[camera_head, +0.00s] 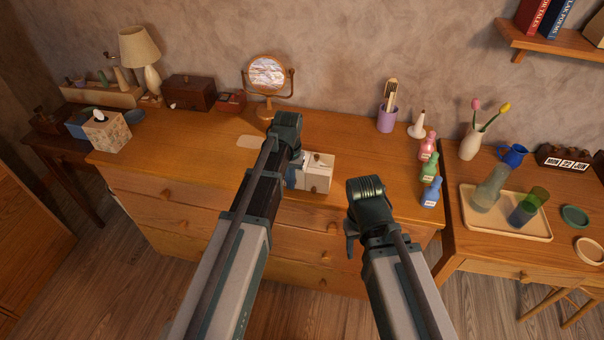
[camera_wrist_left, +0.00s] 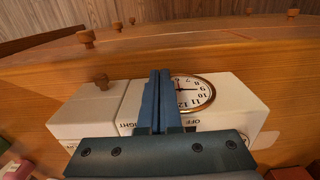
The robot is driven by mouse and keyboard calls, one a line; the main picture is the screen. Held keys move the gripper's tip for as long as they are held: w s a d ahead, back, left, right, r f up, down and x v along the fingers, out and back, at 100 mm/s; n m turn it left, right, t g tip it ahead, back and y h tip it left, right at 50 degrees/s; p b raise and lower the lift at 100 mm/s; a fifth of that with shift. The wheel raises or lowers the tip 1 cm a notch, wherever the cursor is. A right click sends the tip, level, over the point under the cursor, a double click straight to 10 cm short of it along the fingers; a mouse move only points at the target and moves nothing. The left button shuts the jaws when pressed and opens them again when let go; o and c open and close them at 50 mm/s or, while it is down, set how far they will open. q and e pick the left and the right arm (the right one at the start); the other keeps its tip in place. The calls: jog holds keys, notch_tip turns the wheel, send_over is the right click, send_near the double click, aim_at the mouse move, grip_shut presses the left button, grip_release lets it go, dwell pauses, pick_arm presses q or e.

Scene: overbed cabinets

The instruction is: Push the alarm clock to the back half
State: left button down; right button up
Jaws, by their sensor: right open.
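The alarm clock (camera_wrist_left: 195,92) is a white box with a round, gold-rimmed dial and the lettering "OFF"; it stands near the dresser's front edge in the left wrist view. In the head view my left gripper (camera_head: 287,122) and its arm hide most of it. My left gripper's fingers (camera_wrist_left: 159,100) are together, with nothing seen between them. They overlap the clock in the left wrist view; I cannot tell whether they touch it. My right gripper (camera_head: 352,245) is open, beyond the dresser's front edge, with no object visible in it.
A white box with a brown knob (camera_head: 318,172) sits right of my left gripper. A round mirror (camera_head: 267,75) stands behind on the wooden dresser (camera_head: 350,150), near a pale flat patch (camera_head: 250,142). Small bottles (camera_head: 430,192) line the right end. The dresser's back middle-right has free room.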

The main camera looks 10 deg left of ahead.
pick_arm(q)
jog(key=shift+w, duration=0.9)
jog(key=shift+w+d, duration=0.1)
jog(key=shift+w, duration=2.4)
jog(key=shift+w+d, duration=0.1)
jog(key=shift+w, duration=2.3)
jog(key=shift+w+d, duration=0.1)
jog(key=shift+w, duration=2.4)
